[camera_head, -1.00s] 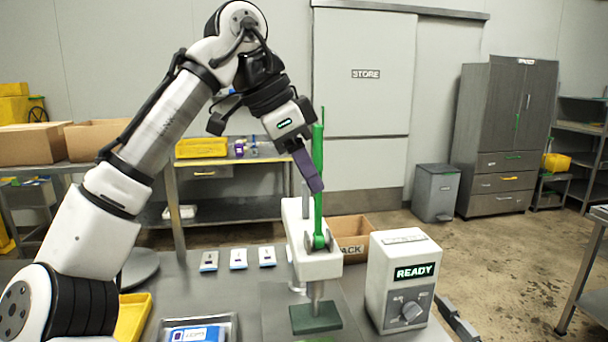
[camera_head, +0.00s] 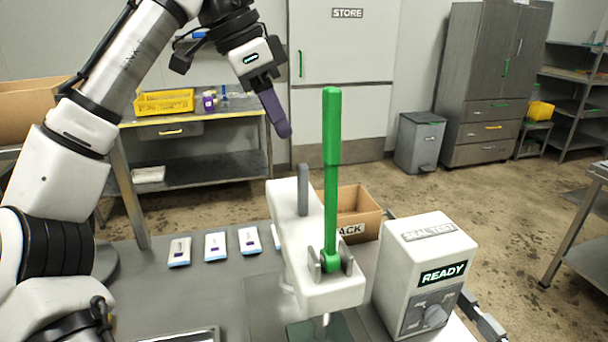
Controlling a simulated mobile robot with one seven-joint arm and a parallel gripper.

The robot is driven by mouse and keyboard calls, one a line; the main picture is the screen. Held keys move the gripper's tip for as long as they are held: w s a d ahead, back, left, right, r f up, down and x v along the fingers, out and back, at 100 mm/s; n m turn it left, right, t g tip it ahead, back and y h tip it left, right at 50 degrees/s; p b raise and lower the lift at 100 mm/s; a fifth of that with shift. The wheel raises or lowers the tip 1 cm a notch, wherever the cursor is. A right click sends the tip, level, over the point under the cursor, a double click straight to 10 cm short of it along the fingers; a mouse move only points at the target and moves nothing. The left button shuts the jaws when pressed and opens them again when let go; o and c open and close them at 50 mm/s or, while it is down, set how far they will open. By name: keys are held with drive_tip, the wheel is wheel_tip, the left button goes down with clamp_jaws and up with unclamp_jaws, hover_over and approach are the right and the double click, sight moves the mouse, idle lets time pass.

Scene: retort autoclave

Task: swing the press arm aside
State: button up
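The press arm is a white head (camera_head: 312,262) on the bench, with a grey post on top. A green lever (camera_head: 331,170) stands upright from its front end. A green pad (camera_head: 305,330) lies under the head, partly cut off by the frame's bottom edge. My gripper (camera_head: 284,130) hangs to the left of the lever and above the head, apart from both. Its purple fingers look like one bar from this side, so the gap between them cannot be seen.
A white seal tester (camera_head: 405,275) reading READY stands right of the press. An open cardboard box (camera_head: 362,222) is behind it. Several white packets (camera_head: 215,246) lie in a row at left. A metal tray (camera_head: 180,338) shows at the bottom edge.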

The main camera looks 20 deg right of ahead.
sight(308, 182)
drive_tip(key=x, duration=1.2)
drive_tip(key=shift+d+f, duration=0.15)
drive_tip(key=shift+f, duration=0.05)
clamp_jaws()
